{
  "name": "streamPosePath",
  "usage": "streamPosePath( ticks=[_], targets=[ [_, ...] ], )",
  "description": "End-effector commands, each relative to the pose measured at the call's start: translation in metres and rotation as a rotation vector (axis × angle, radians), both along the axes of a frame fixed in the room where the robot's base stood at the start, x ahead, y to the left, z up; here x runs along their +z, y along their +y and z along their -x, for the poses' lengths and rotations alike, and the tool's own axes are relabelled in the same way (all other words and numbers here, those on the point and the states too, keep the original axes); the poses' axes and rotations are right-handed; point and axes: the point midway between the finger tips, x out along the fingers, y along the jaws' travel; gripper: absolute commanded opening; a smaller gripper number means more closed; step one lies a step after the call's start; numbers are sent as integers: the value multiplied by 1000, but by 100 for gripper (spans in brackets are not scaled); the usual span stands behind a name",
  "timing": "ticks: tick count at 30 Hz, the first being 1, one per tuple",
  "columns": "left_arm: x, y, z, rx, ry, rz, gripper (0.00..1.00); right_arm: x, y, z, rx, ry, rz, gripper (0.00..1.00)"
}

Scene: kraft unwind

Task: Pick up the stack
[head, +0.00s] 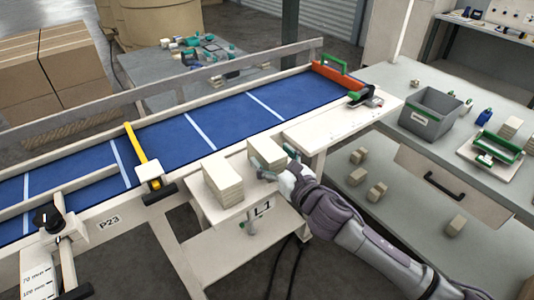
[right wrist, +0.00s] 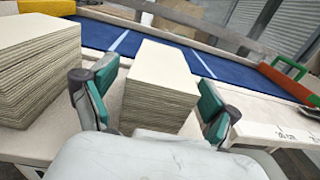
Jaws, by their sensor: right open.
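Two stacks of cream sheets stand upright on a small pale shelf (head: 205,207) at the conveyor's near side. The nearer-left stack (head: 223,182) also shows at the left of the right wrist view (right wrist: 38,70). The other stack (head: 262,150) stands to its right, beside my right gripper (head: 274,162). In the right wrist view this stack (right wrist: 160,75) lies between the two spread green-padded fingers and a little beyond them. My right gripper is open, and small gaps show between pads and stack. My left gripper is not in view.
A blue conveyor (head: 215,120) runs behind the shelf, with a yellow bar (head: 140,145) across it and an orange end stop (head: 336,77). A grey bin (head: 430,112) and a green-handled tray (head: 490,155) stand on the right bench. Small blocks lie on its lower shelf.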

Motion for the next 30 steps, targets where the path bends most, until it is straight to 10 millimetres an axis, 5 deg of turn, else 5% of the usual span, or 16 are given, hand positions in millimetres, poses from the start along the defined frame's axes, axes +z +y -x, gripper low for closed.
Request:
streamPosePath(
  ticks=[13, 24, 30],
  targets=[
    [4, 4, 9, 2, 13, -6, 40, 0, 13, -20, -1, -1, 1, 88],
    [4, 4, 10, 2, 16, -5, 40, -1, 13, -20, -1, 1, 1, 26],
    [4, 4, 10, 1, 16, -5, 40, 0, 13, -19, -1, 0, 0, 24]
  ],
)
